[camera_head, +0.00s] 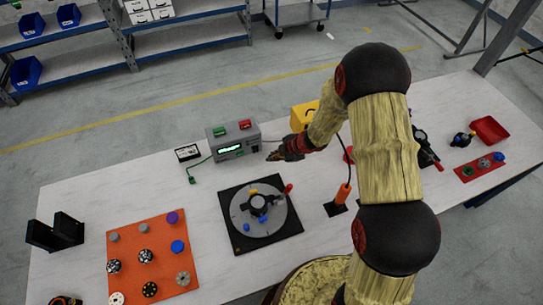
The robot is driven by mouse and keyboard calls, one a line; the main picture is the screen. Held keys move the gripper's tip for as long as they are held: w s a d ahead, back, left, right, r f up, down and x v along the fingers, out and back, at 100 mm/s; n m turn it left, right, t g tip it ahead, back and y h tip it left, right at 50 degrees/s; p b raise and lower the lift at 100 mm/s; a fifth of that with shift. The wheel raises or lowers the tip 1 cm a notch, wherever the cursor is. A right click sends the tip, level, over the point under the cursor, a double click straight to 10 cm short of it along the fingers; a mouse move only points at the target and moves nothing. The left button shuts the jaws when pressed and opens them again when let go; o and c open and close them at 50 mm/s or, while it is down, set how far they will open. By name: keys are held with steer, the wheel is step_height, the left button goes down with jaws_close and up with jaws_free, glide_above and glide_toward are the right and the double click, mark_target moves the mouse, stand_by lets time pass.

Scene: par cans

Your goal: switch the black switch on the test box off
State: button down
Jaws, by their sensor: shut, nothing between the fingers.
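The test box (235,148) is a grey box at the back middle of the table, with a lit display on its front and a green and a red part on top. A black switch on it is too small to make out, so its position cannot be told. My gripper (271,157) is shut and empty, just right of the box's front right corner. Whether it touches the box cannot be told.
A green plug on a cable (191,179) lies left of the box, near a small black-and-white box (187,153). A yellow box (303,117) stands behind my gripper. In front are a round fixture on a black plate (228,243) and an orange mat (125,273) with several parts.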

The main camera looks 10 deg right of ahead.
steer(key=b, duration=0.2)
glide_toward(257, 156)
steer(key=s+f, duration=0.1)
steer(key=s+a+f, duration=0.1)
steer(key=f, duration=0.1)
steer(key=shift+s+a+f, duration=0.2)
steer(key=shift+s+a, duration=0.05)
steer(key=shift+s, duration=0.15)
steer(key=w, duration=0.2)
steer(key=w+a, duration=0.1)
steer(key=shift+f, duration=0.4)
steer(key=shift+w, duration=0.65)
steer(key=shift+f+b, duration=0.15)
steer(key=shift+b, duration=0.15)
steer(key=b, duration=0.3)
steer(key=shift+w+a+f+t, duration=0.1)
steer(key=shift+w+f+t, duration=0.1)
steer(key=shift+f+t, duration=0.2)
steer(key=shift+w+b, duration=0.1)
steer(key=shift+b, duration=1.1)
steer(key=t+b, duration=0.1)
steer(key=b, duration=0.3)
steer(key=shift+y, duration=0.3)
steer(key=shift+r+p, duration=0.15)
steer(key=shift+p, duration=0.35)
